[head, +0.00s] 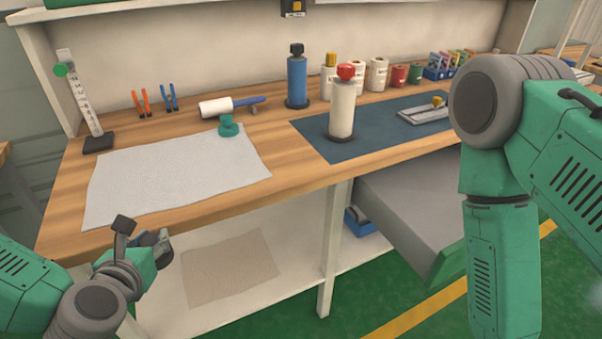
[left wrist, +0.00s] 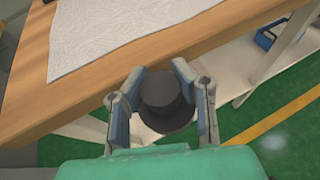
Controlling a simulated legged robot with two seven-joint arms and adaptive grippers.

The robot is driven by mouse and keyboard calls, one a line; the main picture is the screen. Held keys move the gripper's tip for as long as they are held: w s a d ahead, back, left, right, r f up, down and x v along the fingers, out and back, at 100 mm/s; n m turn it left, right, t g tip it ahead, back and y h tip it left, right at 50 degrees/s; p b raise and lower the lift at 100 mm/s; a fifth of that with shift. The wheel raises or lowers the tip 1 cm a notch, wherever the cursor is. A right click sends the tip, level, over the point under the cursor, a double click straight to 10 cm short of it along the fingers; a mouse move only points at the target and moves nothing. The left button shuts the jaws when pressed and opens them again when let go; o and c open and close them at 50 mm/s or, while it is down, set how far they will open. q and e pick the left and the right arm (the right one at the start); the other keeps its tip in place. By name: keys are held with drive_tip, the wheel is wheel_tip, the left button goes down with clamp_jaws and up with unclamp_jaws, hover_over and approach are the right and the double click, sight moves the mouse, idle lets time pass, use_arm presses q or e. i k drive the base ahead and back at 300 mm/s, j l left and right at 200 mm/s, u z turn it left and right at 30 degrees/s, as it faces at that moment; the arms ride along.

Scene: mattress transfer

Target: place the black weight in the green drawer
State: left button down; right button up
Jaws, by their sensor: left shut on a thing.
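The black weight (left wrist: 160,92), a round dark piece with a wider flange, sits between the two fingers of my left gripper (left wrist: 160,98) in the left wrist view. The fingers are shut on its sides. In the head view my left gripper (head: 142,242) is at the lower left, by the front edge of the workbench; the weight is hard to make out there. My right gripper is out of view.
A white leg (head: 331,255) stands between my left gripper and the drawer.

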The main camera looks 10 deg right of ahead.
sight(457, 186)
drive_tip(key=i+l+z, duration=0.1)
drive_tip(key=l+z, duration=0.25)
drive_tip(key=i+l+z, duration=0.4)
drive_tip(key=l+z, duration=0.25)
drive_tip(key=i+l, duration=0.65)
drive_tip(key=l+z, duration=0.05)
drive_tip(key=l, duration=0.05)
